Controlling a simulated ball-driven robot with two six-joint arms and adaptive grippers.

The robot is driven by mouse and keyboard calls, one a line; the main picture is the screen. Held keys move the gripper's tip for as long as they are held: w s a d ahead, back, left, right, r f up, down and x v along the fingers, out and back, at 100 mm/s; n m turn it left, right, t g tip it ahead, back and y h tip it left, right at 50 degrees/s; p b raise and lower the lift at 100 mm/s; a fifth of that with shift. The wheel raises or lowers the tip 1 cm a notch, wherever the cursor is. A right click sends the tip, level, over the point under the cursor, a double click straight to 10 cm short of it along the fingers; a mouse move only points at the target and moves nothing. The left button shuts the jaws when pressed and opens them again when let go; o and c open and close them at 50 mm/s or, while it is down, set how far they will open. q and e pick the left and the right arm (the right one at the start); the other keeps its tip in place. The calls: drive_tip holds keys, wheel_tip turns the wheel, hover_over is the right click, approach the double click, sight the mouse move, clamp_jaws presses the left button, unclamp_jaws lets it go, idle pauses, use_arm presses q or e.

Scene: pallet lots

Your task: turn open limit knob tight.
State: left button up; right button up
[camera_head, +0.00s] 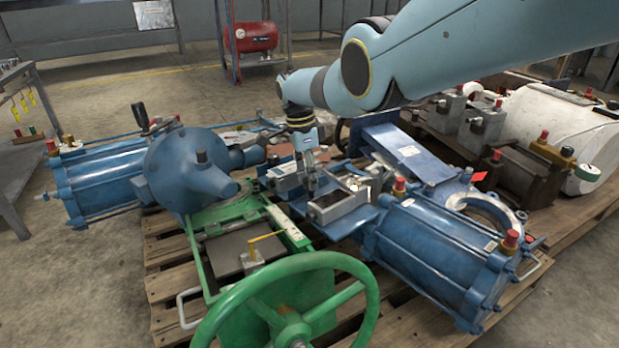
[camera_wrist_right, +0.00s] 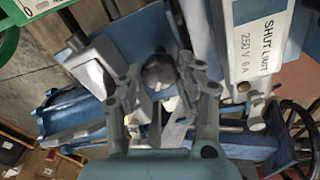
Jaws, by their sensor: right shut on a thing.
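My right gripper (camera_head: 309,172) reaches down from above into the blue valve assembly in the middle of the pallet. In the right wrist view its two fingers (camera_wrist_right: 160,88) stand on either side of a dark round knob (camera_wrist_right: 158,71) and are shut on it. The knob is hidden by the gripper in the head view. A pale box with a label reading "SHUT" (camera_wrist_right: 258,42) and "250 V 6 A" is to the right of the knob in the wrist view. I see no label reading "open". My left gripper is not in view.
A green handwheel (camera_head: 228,308) stands in front. Wooden pallets (camera_head: 165,284) carry the parts. A red tank (camera_head: 250,37) stands at the back. Bare floor shows at the left.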

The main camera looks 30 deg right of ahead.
drive_tip(key=m, duration=0.4)
drive_tip(key=shift+m+b, duration=0.3)
drive_tip(key=m, duration=0.2)
drive_tip(key=shift+w+m+g, duration=0.1)
drive_tip(key=shift+m+g, duration=0.2)
drive_tip(key=shift+m, duration=0.1)
drive_tip(key=shift+m+y, duration=0.3)
drive_tip(key=shift+m, duration=0.8)
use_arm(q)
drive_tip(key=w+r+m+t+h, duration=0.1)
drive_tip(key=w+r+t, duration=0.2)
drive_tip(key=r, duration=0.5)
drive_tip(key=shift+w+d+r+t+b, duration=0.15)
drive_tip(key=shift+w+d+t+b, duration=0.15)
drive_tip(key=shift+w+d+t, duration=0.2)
use_arm(e)
drive_tip(key=shift+d+m, duration=0.1)
drive_tip(key=shift+m, duration=0.8)
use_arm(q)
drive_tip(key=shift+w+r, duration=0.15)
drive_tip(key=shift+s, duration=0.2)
use_arm(e)
drive_tip(key=o, duration=1.2)
drive_tip(key=shift+c, duration=0.2)
